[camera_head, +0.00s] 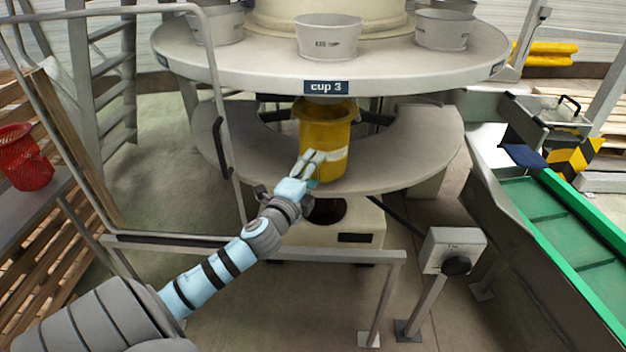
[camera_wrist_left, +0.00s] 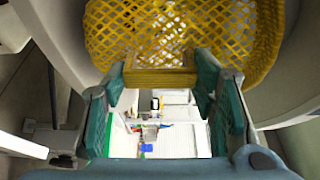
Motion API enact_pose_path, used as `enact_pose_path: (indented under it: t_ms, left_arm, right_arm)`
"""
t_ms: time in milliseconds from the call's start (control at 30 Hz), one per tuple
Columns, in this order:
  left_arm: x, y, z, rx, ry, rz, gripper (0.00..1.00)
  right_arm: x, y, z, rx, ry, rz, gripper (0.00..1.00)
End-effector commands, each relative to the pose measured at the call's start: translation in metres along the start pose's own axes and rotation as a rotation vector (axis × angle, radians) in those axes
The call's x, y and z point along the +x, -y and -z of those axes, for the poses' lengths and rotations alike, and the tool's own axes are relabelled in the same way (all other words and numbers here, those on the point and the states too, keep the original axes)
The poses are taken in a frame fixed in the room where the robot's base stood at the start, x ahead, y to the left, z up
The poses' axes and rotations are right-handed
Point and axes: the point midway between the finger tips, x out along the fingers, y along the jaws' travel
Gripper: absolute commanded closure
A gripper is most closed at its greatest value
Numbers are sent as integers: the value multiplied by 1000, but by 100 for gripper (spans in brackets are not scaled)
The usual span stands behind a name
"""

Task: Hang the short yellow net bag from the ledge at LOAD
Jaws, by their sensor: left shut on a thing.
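The short yellow net bag (camera_head: 325,120) is upright, mouth up, just below the "cup 3" label (camera_head: 325,87) on the front of the upper round table (camera_head: 250,75). I cannot tell whether its rim touches the ledge. A pale band crosses the bag's lower part. My left gripper (camera_head: 316,158) reaches in from the lower left and is shut on the bag. In the left wrist view the yellow mesh (camera_wrist_left: 180,30) fills the top, and its thick yellow edge (camera_wrist_left: 160,77) lies between the fingers (camera_wrist_left: 160,88). No LOAD sign is readable. My right gripper is not in view.
Grey cups (camera_head: 328,36) stand on the upper table. A lower ring (camera_head: 420,150) lies behind and below the bag. A rail (camera_head: 250,250) and a control box (camera_head: 453,250) stand in front. A red net bag (camera_head: 24,160) is at left, a green conveyor (camera_head: 560,235) at right.

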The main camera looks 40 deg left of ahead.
Motion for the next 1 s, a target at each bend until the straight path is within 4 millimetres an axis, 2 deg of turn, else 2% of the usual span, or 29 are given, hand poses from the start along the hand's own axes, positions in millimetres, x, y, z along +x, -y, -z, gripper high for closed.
enact_pose_path:
  t_ms: [600, 1000]
  left_arm:
    - [56, 1, -23, -3, 1, 1, 81]
    - [63, 0, -26, -2, 0, 2, 81]
  right_arm:
    - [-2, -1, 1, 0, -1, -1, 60]
    - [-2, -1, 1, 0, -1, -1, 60]
